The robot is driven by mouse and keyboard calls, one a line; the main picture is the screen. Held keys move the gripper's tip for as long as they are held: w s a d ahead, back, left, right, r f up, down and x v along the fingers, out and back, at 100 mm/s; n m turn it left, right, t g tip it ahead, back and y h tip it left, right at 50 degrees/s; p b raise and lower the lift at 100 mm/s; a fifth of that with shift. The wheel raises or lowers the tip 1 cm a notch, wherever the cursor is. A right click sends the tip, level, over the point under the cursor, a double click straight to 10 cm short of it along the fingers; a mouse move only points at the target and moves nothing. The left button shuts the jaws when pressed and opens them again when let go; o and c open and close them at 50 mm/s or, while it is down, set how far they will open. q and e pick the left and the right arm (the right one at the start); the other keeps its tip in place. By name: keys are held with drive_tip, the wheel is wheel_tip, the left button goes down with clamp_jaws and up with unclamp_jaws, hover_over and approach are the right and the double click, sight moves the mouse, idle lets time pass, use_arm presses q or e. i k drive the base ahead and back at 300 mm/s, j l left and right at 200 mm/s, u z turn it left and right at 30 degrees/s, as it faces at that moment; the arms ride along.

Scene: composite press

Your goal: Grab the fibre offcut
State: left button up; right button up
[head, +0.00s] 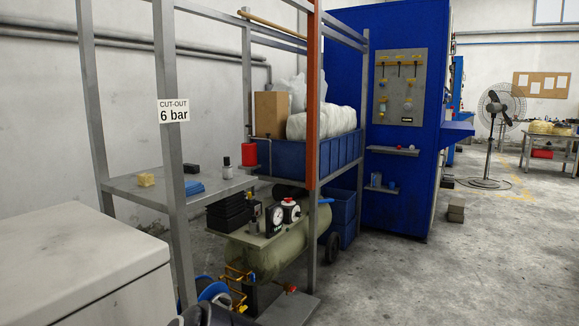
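I cannot pick out the fibre offcut for certain. White bundled material (322,121) lies in a blue crate (340,153) on the metal rack, beside a cardboard box (270,114) and a clear plastic bag (291,90).
A green compressor tank (285,250) with gauges stands under the rack. Rack posts (172,150) and an orange upright (313,120) stand in front. A white cabinet (70,255) fills the lower left. The floor (480,260) at the right is mostly clear.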

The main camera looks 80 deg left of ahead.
sight(190, 168)
drive_tip(key=u, duration=3.2)
drive_tip(key=l+u, duration=0.2)
drive_tip(key=l, duration=0.55)
drive_tip(key=l+u, duration=0.25)
drive_tip(key=l, duration=0.45)
drive_tip(key=k, duration=0.05)
